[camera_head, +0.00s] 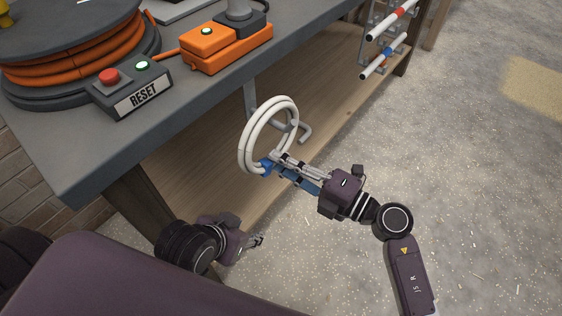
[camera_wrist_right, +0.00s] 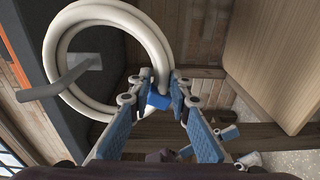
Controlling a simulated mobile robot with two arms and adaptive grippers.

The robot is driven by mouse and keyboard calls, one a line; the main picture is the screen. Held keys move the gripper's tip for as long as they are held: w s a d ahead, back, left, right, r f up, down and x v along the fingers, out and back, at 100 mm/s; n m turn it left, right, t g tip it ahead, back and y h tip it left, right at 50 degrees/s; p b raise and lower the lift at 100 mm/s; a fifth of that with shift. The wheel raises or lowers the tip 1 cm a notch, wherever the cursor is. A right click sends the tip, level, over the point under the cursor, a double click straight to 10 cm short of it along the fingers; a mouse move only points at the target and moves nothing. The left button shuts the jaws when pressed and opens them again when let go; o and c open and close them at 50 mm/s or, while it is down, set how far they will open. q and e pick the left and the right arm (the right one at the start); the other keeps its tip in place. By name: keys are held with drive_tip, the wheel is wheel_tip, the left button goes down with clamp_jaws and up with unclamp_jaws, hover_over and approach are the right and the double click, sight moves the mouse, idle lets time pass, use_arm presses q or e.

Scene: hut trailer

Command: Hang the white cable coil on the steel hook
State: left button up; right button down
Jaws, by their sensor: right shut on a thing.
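The white cable coil (camera_head: 246,146) is a double ring held upright below the bench edge. My right gripper (camera_head: 272,163) is shut on its lower part, at a blue band (camera_wrist_right: 158,101). The coil fills the upper left of the right wrist view (camera_wrist_right: 152,38). The grey steel hook (camera_head: 306,132) sticks out from under the bench. In the right wrist view, the hook (camera_wrist_right: 52,86) starts from a plate seen through the ring and crosses in front of the ring's left side, so it appears to pass through the coil. Whether they touch is unclear. My left gripper (camera_head: 258,240) is low and away from the coil.
The grey bench (camera_head: 205,95) carries an orange cable reel (camera_head: 85,50), a reset box (camera_head: 130,90) and an orange box (camera_head: 207,40). A wooden panel (camera_head: 330,95) lies under the bench. A rack with rods (camera_head: 385,45) is at the upper right. The floor at right is open.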

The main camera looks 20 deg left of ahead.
drive_tip(key=shift+f, duration=0.1)
idle(0.3)
drive_tip(key=c, duration=1.7)
unclamp_jaws()
drive_tip(key=v, duration=1.2)
